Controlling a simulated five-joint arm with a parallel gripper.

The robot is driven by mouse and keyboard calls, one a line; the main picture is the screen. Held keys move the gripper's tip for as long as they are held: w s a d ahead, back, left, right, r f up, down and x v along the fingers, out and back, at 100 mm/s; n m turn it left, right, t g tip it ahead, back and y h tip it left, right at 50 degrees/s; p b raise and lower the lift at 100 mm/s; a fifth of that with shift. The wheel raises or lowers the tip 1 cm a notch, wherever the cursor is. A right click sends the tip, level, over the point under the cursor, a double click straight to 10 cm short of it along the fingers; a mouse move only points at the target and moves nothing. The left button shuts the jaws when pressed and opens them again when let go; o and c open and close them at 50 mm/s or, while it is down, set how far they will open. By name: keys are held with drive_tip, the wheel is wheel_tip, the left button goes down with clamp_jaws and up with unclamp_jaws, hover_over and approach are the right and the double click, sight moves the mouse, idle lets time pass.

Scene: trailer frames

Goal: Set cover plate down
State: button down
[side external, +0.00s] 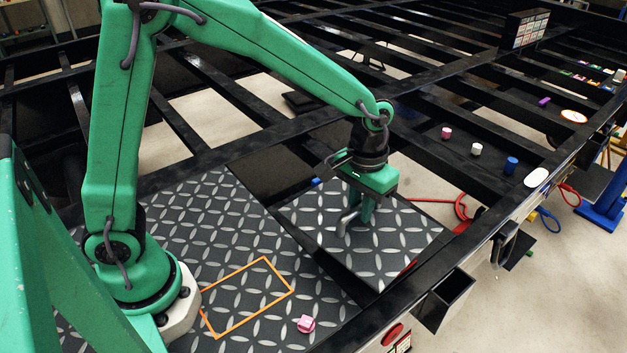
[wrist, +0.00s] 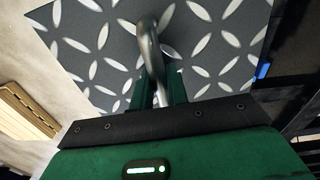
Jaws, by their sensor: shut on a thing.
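The cover plate (side external: 400,255) is a square of dark diamond-pattern metal with a bent grey handle (side external: 347,221). It lies roughly level beside the fixed deck, its right side close to the black frame rail. My gripper (side external: 357,213) is above the plate and shut on the handle. In the wrist view the handle (wrist: 147,45) rises between my gripper's fingers (wrist: 160,92), and the plate (wrist: 205,40) fills the top. I cannot tell whether the plate rests on the frame or hangs just above it; its underside is hidden.
An orange rectangle outline (side external: 248,298) marks the diamond-pattern deck (side external: 190,215), with a pink piece (side external: 306,324) near it. A red cable (side external: 462,208) runs behind the plate. Small pink, white and blue cylinders (side external: 511,165) stand on the beams at right.

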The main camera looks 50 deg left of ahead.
drive_tip(key=s+a+n, duration=0.8)
drive_tip(key=a, duration=0.3)
drive_tip(key=s+a+r+n, duration=0.1)
drive_tip(key=s+a+n, duration=0.7)
drive_tip(key=a, duration=0.3)
drive_tip(key=shift+s+n, duration=0.15)
drive_tip(key=shift+n, duration=0.25)
drive_tip(key=shift+a, duration=0.1)
drive_tip(key=s+a+f, duration=0.1)
drive_tip(key=a+f, duration=0.1)
drive_tip(key=a, duration=0.1)
drive_tip(key=a+f, duration=0.2)
drive_tip(key=a, duration=0.2)
drive_tip(key=s+a+f, duration=0.1)
drive_tip(key=a+f, duration=0.2)
drive_tip(key=a, duration=0.1)
drive_tip(key=shift+s+a, duration=0.1)
drive_tip(key=shift+s, duration=0.25)
drive_tip(key=shift+f, duration=1.95)
drive_tip(key=shift+f, duration=0.2)
drive_tip(key=c, duration=1.4)
unclamp_jaws()
drive_tip(key=shift+o, duration=0.2)
